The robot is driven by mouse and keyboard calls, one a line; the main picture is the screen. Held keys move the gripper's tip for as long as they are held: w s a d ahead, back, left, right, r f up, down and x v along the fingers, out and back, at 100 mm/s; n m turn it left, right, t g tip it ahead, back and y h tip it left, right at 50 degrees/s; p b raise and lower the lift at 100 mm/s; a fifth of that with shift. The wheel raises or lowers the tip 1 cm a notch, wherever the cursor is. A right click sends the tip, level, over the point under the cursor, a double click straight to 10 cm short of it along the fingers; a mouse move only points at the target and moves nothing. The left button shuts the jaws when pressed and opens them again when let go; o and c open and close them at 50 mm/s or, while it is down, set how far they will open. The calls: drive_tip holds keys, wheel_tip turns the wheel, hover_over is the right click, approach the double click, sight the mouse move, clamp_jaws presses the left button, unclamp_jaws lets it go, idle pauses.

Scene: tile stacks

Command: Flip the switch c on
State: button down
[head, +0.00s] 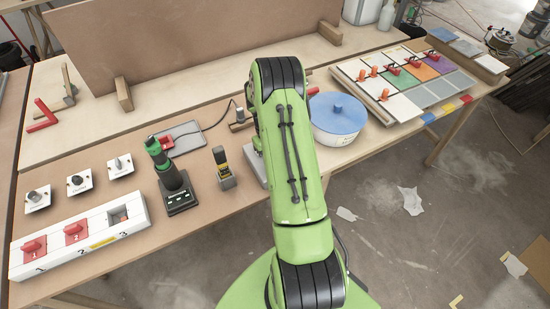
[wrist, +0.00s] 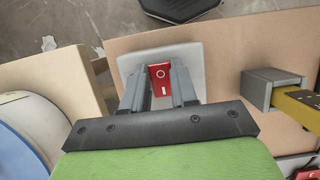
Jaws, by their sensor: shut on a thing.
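A red rocker switch (wrist: 160,74) with white O and I marks sits on a pale grey plate (wrist: 192,54) in the wrist view. No letter c shows on it, and I cannot tell which side is pressed. My gripper (wrist: 160,93) is at the switch, with its two grey fingers on either side of it, shut on it. In the head view my green arm hides the gripper and the red switch. Only the left edge of the grey plate (head: 252,164) shows beside the arm.
A yellow-and-black tool (head: 224,170) stands left of the plate, near a green-and-black tool on a base (head: 174,185). A white strip (head: 102,243) holds red numbered switches. A blue-lidded white tub (head: 337,117) stands right of my arm.

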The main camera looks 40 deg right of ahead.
drive_tip(key=shift+w+g, duration=0.15)
drive_tip(key=shift+g, duration=0.25)
drive_tip(key=c, duration=0.9)
unclamp_jaws()
drive_tip(key=p+v, duration=0.1)
drive_tip(key=v, duration=1.4)
drive_tip(key=shift+w+d+r+p, duration=0.1)
drive_tip(key=shift+d+r+p, duration=0.05)
drive_tip(key=shift+r+p, duration=0.25)
